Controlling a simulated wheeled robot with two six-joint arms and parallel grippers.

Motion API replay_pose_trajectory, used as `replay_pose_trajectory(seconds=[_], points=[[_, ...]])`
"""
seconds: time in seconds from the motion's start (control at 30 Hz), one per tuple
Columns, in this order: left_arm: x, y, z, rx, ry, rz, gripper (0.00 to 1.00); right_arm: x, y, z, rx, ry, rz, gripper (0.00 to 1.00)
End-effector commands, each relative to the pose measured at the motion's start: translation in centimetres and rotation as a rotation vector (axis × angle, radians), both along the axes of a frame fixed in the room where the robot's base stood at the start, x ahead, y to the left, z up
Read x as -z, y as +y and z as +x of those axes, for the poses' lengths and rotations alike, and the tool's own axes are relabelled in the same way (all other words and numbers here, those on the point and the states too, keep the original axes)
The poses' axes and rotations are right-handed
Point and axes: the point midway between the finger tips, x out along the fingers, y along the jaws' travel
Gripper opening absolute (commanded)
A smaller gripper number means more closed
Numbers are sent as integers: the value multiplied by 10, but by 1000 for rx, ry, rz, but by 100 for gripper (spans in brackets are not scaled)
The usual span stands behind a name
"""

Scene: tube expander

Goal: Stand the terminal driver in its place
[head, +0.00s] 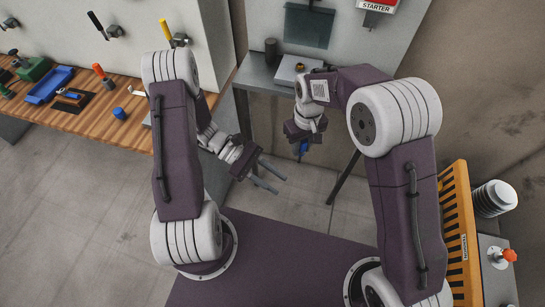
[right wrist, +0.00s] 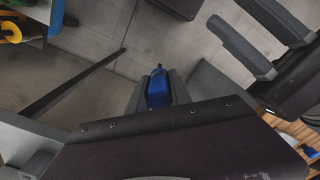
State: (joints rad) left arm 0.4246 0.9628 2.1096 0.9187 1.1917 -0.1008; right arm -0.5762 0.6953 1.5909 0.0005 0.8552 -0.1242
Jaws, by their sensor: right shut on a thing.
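My right gripper (head: 303,150) is shut on a blue tool, which I take to be the terminal driver (head: 303,147). Its blue body also shows between the fingers in the right wrist view (right wrist: 158,91), with a small dark tip at its far end. It is held in the air over the floor, in front of the grey table. My left gripper (head: 267,174) is open and empty, lower and to the left of the right one. Its spread fingers also show at the upper right of the right wrist view (right wrist: 258,30). I cannot tell which spot is the driver's place.
A grey table (head: 258,78) stands ahead with a dark cup (head: 271,47) and a metal plate. A wooden bench (head: 92,122) at left bears a blue tray (head: 49,84), an orange-handled tool (head: 101,73) and a small blue item (head: 119,113). A yellow rack (head: 457,225) stands at right.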

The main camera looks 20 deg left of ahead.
Motion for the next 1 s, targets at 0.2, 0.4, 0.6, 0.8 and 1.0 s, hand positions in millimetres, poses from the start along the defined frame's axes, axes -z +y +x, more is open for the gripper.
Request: replay_pose_trajectory(seconds=[0.2, 0.4, 0.6, 0.8, 1.0], points=[[18, 14, 62, -443, 114, -326, 34, 0, 0, 0, 0, 0, 0, 0], [26, 31, 84, -611, 124, -435, 34, 0, 0, 0, 0, 0, 0, 0], [26, 27, 88, -619, 124, -440, 34, 0, 0, 0, 0, 0, 0, 0], [26, -10, 101, -612, 126, -440, 34, 0, 0, 0, 0, 0, 0, 0], [26, -51, 118, -611, 125, -439, 34, 0, 0, 0, 0, 0, 0, 0]])
